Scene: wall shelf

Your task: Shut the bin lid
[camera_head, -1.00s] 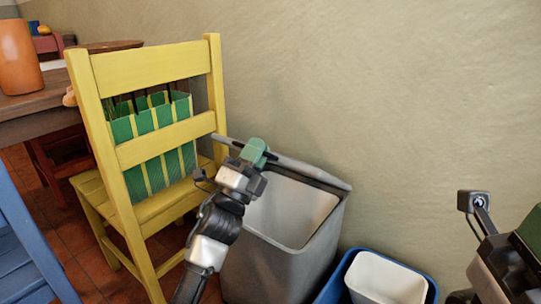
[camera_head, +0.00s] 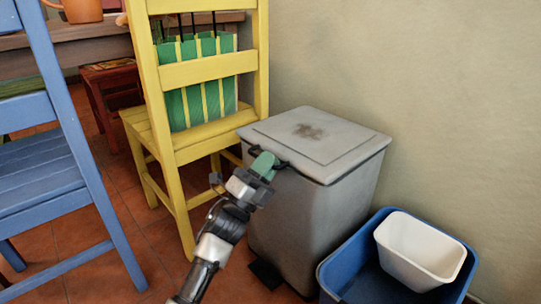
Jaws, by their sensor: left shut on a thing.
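The grey bin (camera_head: 320,215) stands against the wall in the middle of the view. Its grey lid (camera_head: 345,140) lies flat over the top, and no opening shows. The lid has a dark smudge on it. My left gripper (camera_head: 263,165) is at the lid's front edge, shut on the dark lid handle (camera_head: 282,163). The gripper's green-tipped end partly hides the handle. My right gripper is out of view.
A yellow chair (camera_head: 205,75) with a green striped bag (camera_head: 195,105) stands left of the bin. A blue bin (camera_head: 340,265) holding a white container (camera_head: 420,250) stands at the right. A blue chair (camera_head: 50,120) is at the left.

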